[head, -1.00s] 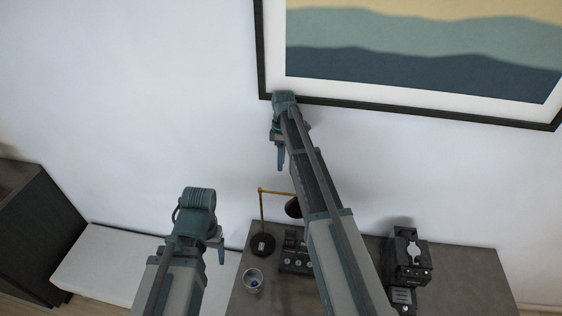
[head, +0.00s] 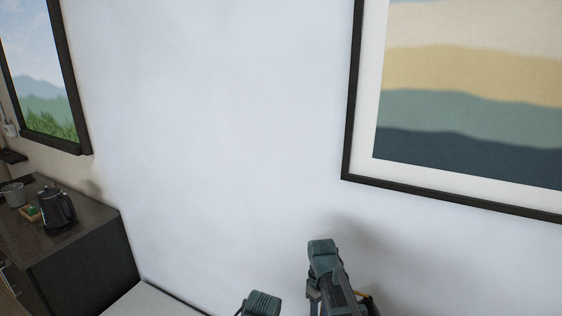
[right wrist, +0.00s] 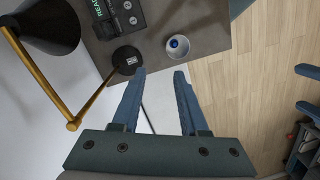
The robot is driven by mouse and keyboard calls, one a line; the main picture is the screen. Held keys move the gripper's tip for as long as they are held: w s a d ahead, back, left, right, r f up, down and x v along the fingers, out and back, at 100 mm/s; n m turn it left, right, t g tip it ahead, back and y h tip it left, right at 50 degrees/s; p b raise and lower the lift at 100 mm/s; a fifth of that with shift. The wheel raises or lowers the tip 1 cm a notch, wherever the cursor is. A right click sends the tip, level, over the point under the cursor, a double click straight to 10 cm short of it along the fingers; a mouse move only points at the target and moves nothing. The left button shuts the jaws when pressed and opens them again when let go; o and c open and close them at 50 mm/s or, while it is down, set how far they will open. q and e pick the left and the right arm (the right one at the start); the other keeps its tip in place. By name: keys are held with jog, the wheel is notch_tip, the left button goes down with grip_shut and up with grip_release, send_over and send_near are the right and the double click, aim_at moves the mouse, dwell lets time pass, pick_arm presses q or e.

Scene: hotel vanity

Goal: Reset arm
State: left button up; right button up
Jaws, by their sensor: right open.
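My right gripper (right wrist: 160,72) is open in the right wrist view, with its two blue fingers apart and nothing between them. In the head view my right arm's end (head: 325,265) is in front of the white wall, below the large picture; its fingers are barely visible there. Only the top of my left arm's end (head: 262,304) shows at the bottom edge of the head view, and its fingers cannot be made out.
The right wrist view shows a desk (right wrist: 205,22) with a cup (right wrist: 177,46), a lamp (right wrist: 126,60) and a black device (right wrist: 122,16). Wooden floor (right wrist: 265,60) lies beside it. In the head view a framed picture (head: 349,120) hangs right; a dark cabinet (head: 85,260) holds a kettle (head: 57,208).

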jog(key=s+a+f+m+t+b, duration=0.1)
jog(key=s+a+f+m+b, duration=0.3)
jog(key=s+f+b, duration=0.5)
jog(key=shift+s+a+f+h, duration=0.4)
jog(key=shift+s+a+f, duration=0.4)
jog(key=shift+s, duration=2.25)
jog(key=shift+d+f, duration=0.1)
